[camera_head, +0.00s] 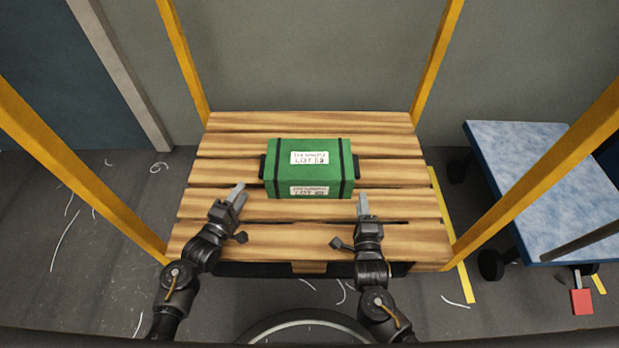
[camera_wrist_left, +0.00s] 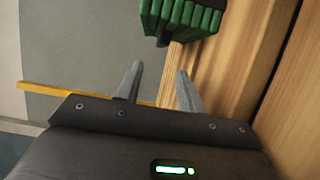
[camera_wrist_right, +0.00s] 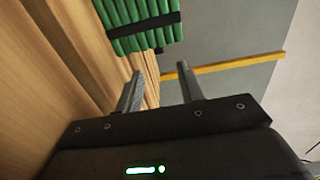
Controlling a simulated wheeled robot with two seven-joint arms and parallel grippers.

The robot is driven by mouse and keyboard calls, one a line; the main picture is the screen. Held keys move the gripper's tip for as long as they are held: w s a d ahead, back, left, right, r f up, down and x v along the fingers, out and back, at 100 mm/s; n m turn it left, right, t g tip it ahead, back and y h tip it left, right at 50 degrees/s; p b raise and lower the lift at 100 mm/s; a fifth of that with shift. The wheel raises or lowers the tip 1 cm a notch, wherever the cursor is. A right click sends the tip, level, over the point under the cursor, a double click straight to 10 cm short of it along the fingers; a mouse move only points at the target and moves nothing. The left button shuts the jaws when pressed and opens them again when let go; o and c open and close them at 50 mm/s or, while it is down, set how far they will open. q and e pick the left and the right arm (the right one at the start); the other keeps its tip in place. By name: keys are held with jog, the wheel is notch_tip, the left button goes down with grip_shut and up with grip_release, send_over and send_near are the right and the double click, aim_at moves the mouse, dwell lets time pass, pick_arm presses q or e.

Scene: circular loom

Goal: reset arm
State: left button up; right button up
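My left gripper (camera_head: 238,194) is over the wooden pallet, to the left of and nearer than the green box. In the left wrist view its two fingers (camera_wrist_left: 156,88) stand apart with nothing between them. My right gripper (camera_head: 363,203) is over the pallet, near the box's front right corner. In the right wrist view its fingers (camera_wrist_right: 160,83) are also apart and empty. The green box (camera_head: 309,168) has dark straps, white labels and dark side handles. It sits on the pallet, apart from both grippers, and shows in the left wrist view (camera_wrist_left: 188,18) and the right wrist view (camera_wrist_right: 138,22).
The slatted wooden pallet (camera_head: 225,148) stands between yellow posts (camera_head: 186,60). A blue-topped cart (camera_head: 545,170) on dark wheels stands at the right. A red block (camera_head: 582,301) shows at the lower right. The pallet's slats around the box are clear.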

jog(key=shift+s, duration=0.35)
dwell(0.3)
